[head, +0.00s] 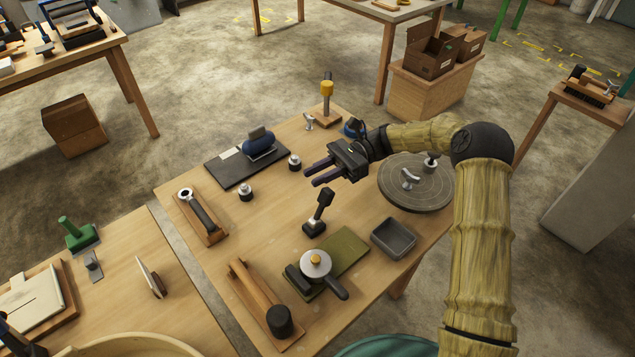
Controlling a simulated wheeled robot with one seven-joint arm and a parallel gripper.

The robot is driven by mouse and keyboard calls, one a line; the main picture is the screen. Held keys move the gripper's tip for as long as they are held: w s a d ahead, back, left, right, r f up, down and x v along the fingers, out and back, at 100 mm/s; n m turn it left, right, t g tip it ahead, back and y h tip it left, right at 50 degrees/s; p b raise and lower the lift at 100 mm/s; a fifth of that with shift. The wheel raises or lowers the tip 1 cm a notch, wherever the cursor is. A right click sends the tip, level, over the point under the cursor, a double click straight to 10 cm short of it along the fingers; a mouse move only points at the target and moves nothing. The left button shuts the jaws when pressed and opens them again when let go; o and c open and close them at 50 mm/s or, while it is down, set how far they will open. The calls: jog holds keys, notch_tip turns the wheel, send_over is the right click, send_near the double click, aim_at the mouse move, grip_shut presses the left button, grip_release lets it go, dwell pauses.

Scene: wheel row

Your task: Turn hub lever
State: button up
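My gripper (311,177) is above the middle of the workbench (270,215), fingers pointing left. Its two dark fingers are apart, with nothing between them. A round metal hub (316,262) with a yellow centre sits on a green mat (346,250) at the front of the bench. A dark lever (338,289) sticks out from the hub towards the lower right. The gripper is well behind the hub and lever, apart from both. Another short dark lever (321,203) stands tilted on a small base between the gripper and the hub.
A grey turntable (430,195) with metal knobs lies right, partly behind my arm. A grey tray (394,237) is right of the mat. A wooden block with a dark roller (262,300) is left of the hub. A wrench-like tool (200,213) and a black board (233,172) lie further left.

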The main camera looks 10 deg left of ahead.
jog(key=shift+s+d+f+t+h, duration=0.1)
jog(key=shift+s+d+t+h, duration=0.1)
jog(key=shift+s+t+h, duration=0.2)
jog(key=c, duration=0.4)
jog(key=s+d+t+h, duration=0.1)
jog(key=s+d+f+n+t+h, duration=0.1)
jog(key=d, duration=0.1)
jog(key=s+d+t+h, duration=0.1)
jog(key=shift+d+f+n, duration=0.15)
jog(key=shift+f+n, duration=0.2)
jog(key=shift+n, duration=0.05)
grip_shut()
jog(key=s+d+r+n+t+h, duration=0.1)
jog(key=s+d+n+t+h, duration=0.3)
jog(key=d, duration=0.8)
jog(key=s+d+r+n+t+h, duration=0.2)
jog(key=s+d+n+t+h, duration=0.2)
jog(key=s+d+t, duration=0.3)
jog(key=d, duration=0.5)
jog(key=shift+r, duration=0.15)
jog(key=shift+s, duration=0.1)
jog(key=shift+a, duration=0.1)
